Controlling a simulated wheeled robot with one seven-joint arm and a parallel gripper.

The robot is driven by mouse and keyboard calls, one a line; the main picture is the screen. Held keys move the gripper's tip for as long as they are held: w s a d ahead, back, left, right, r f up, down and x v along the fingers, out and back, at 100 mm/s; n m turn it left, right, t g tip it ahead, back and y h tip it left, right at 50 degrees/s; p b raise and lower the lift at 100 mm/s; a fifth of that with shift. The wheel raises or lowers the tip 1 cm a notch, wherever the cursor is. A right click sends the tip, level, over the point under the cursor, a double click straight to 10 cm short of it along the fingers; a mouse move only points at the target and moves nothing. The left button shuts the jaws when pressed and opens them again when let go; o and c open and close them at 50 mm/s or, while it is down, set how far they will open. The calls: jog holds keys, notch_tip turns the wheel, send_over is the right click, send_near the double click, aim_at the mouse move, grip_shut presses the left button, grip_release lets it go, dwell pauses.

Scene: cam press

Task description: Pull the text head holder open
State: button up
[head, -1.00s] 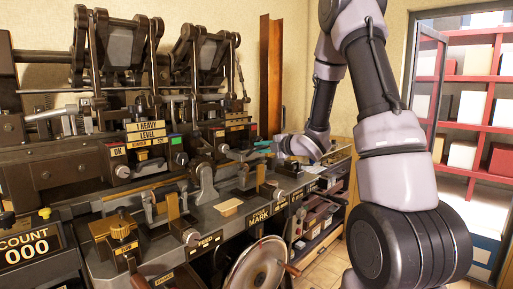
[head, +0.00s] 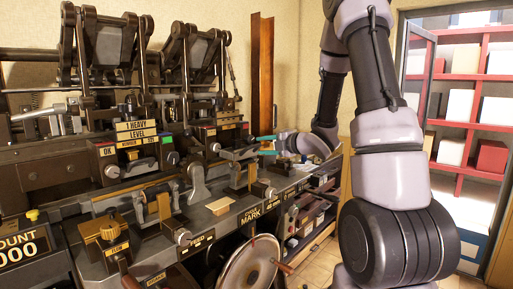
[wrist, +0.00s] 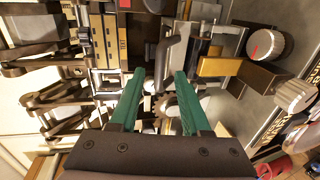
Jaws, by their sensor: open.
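My gripper (head: 266,145) has two teal fingers and reaches in over the right part of the press bench, pointing left. In the wrist view the fingers (wrist: 160,88) are spread apart with nothing held between them. A grey bent bar (wrist: 170,55) stands just beyond the fingertips, apart from them as far as I can see. A toothed wheel shows partly below, between the fingers.
The press (head: 60,165) fills the left side with levers, knobs and label plates. A brass block (wrist: 222,66) and a round dial (wrist: 268,45) lie right of the fingers. A large handwheel (head: 247,265) hangs in front.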

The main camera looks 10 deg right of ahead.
jog(key=v, duration=0.6)
jog(key=shift+s, duration=0.15)
jog(key=shift+d+r, duration=0.1)
jog(key=s+d+r+m+h, duration=0.3)
jog(key=r+m+h, duration=0.2)
jog(key=m, duration=0.4)
jog(key=s+d+r+m+h, duration=0.3)
jog(key=d+r+m+h, duration=0.15)
jog(key=m, duration=0.45)
jog(key=s+a+m+g+y, duration=0.1)
jog(key=s+a+m+g, duration=0.1)
jog(key=s, duration=0.4)
jog(key=s+a+r+m+g+y, duration=0.1)
jog(key=s+a+m+g, duration=0.1)
jog(key=s+a+m, duration=0.3)
jog(key=s+a+m+g+y, duration=0.1)
jog(key=s+a+m+g, duration=0.1)
jog(key=s, duration=0.6)
jog(key=shift+s+a+r+m, duration=0.15)
jog(key=shift+a+r+m, duration=0.25)
jog(key=shift+a+m, duration=0.45)
